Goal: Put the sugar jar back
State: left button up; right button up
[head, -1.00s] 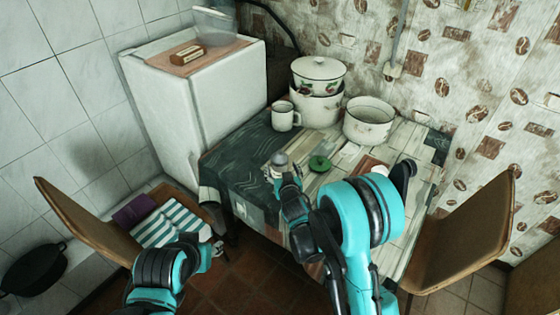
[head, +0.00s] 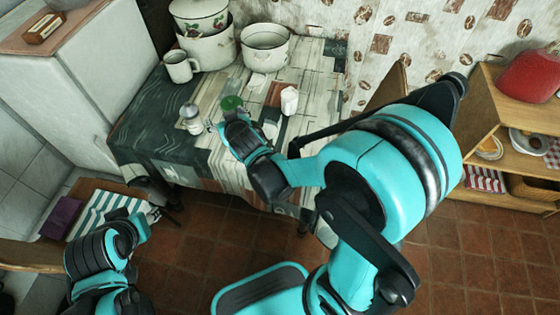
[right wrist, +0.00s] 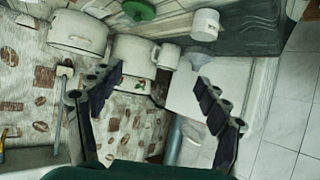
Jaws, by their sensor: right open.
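A small jar (head: 192,125) with a grey metallic top stands upright on the dark cloth side of the table; it is probably the sugar jar. My right gripper (head: 214,127) is just to its right, apart from it. In the right wrist view that gripper (right wrist: 156,68) is open with nothing between its fingers. A pale cylinder beyond the right-hand finger (right wrist: 205,22) looks like the same jar. My left gripper (head: 155,214) is low at the left, by the chair with the striped cloth, away from the jar; its jaws are too small to read.
A green lid (head: 232,103) and a white container (head: 289,101) are on the table. A mug (head: 181,67), stacked pots (head: 208,48) and an open pot (head: 264,46) stand at the back. A wooden shelf (head: 515,155) is at the right. The front of the cloth is clear.

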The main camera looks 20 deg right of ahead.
jog(key=s+d+r+g, duration=0.1)
jog(key=s+d, duration=0.3)
jog(key=s, duration=0.8)
jog(key=s+d+r+g, duration=0.1)
jog(key=s+d+g, duration=0.3)
jog(key=s, duration=0.7)
jog(key=shift+s+r+m, duration=0.15)
jog(key=shift+s+m, duration=0.15)
jog(key=shift+s, duration=0.1)
